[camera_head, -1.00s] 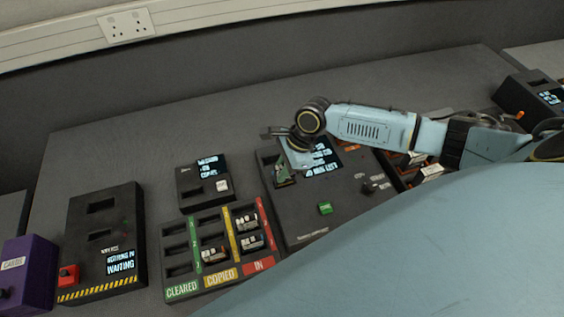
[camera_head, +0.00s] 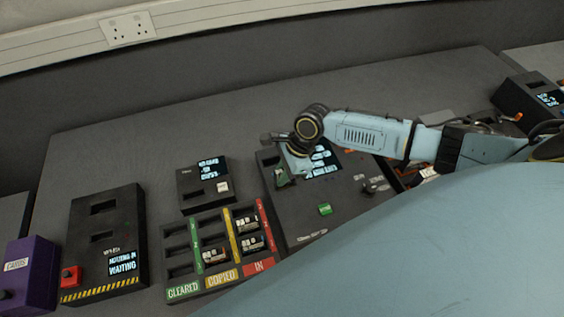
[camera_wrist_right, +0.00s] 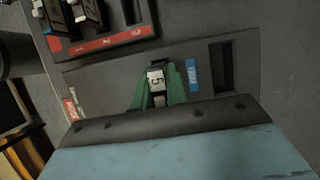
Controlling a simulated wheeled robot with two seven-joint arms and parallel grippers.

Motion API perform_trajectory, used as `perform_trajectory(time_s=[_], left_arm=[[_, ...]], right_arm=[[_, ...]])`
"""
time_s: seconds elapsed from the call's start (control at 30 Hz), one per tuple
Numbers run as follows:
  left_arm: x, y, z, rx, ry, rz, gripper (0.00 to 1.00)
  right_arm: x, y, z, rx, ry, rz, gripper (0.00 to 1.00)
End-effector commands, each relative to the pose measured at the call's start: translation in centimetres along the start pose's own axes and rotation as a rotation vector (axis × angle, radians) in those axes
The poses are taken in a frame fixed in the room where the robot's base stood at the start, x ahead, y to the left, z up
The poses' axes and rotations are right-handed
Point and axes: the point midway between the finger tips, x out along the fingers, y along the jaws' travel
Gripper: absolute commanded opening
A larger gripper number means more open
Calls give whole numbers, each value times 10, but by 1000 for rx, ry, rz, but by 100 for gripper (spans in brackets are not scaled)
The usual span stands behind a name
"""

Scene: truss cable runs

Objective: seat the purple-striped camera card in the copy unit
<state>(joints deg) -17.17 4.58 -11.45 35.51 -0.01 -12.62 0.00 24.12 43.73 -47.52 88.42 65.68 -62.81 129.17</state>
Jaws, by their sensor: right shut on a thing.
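The copy unit (camera_head: 300,225) is a large dark sloped panel in the middle of the table in the head view, with a lit screen (camera_head: 322,164) and a green button (camera_head: 325,209). My right gripper (camera_head: 282,178) is low over its upper left part. In the wrist view, the green fingers (camera_wrist_right: 163,85) of this gripper are shut on a card with a white numbered label (camera_wrist_right: 155,79), over the unit's face. No purple stripe can be made out on it. Whether the card is inside a slot cannot be told. A dark slot (camera_wrist_right: 220,68) beside a blue label is empty. My left gripper is out of view.
A card tray (camera_head: 211,226) with green, yellow and red strips holds several cards left of the unit. A small box with a screen (camera_head: 209,170) stands behind it. A striped-edge box (camera_head: 104,235) and a purple box (camera_head: 29,270) stand further left.

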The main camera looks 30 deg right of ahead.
Motion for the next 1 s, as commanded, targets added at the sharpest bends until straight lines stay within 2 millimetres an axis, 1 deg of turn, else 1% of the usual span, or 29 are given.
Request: perform_trajectory(time_s=[0.57,1.0], left_arm=[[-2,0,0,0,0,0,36],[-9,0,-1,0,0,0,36]], right_arm=[[3,0,-1,0,0,0,0],[9,1,-4,1,1,1,0]])
